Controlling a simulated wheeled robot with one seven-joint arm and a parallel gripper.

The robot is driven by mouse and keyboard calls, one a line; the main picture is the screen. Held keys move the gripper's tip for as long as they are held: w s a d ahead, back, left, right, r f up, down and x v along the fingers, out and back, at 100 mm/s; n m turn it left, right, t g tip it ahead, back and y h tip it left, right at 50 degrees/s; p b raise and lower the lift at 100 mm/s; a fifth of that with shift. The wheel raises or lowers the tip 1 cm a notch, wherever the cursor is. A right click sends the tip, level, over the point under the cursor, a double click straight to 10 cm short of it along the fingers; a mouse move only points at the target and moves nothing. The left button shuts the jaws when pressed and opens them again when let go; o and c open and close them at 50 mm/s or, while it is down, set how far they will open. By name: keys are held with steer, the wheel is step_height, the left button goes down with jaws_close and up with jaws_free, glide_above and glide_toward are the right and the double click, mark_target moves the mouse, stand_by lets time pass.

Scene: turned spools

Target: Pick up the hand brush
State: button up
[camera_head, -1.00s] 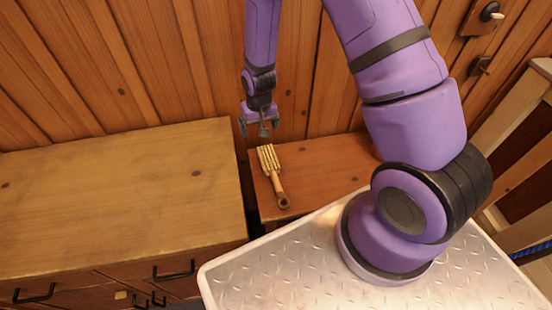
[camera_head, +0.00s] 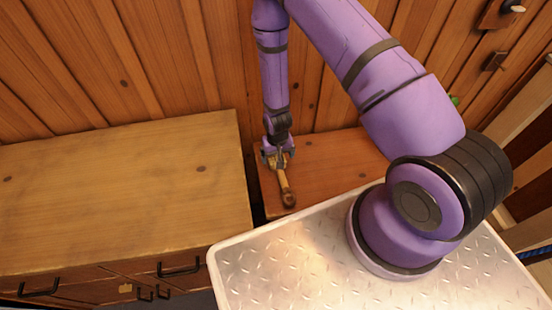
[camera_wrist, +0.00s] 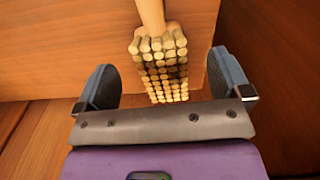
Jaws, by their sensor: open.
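The hand brush (camera_head: 286,188) lies on the low brown wooden surface beside the wall, its handle end toward my base. In the wrist view the brush (camera_wrist: 158,62) shows a pale wooden handle at the top and a block of several tan bristle tufts below. My gripper (camera_head: 277,157) is over the bristle end, which it mostly hides in the head view. In the wrist view my gripper (camera_wrist: 166,88) is open, with one finger on each side of the bristle block and a gap on both sides.
A wider wooden cabinet (camera_head: 120,190) with black handles stands to the left, across a dark narrow gap. The plank wall (camera_head: 180,60) rises close behind. The low wooden surface (camera_head: 335,165) is bare right of the brush.

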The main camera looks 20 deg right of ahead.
steer(key=shift+d+f, duration=0.15)
steer(key=shift+f, duration=2.6)
steer(key=c, duration=1.1)
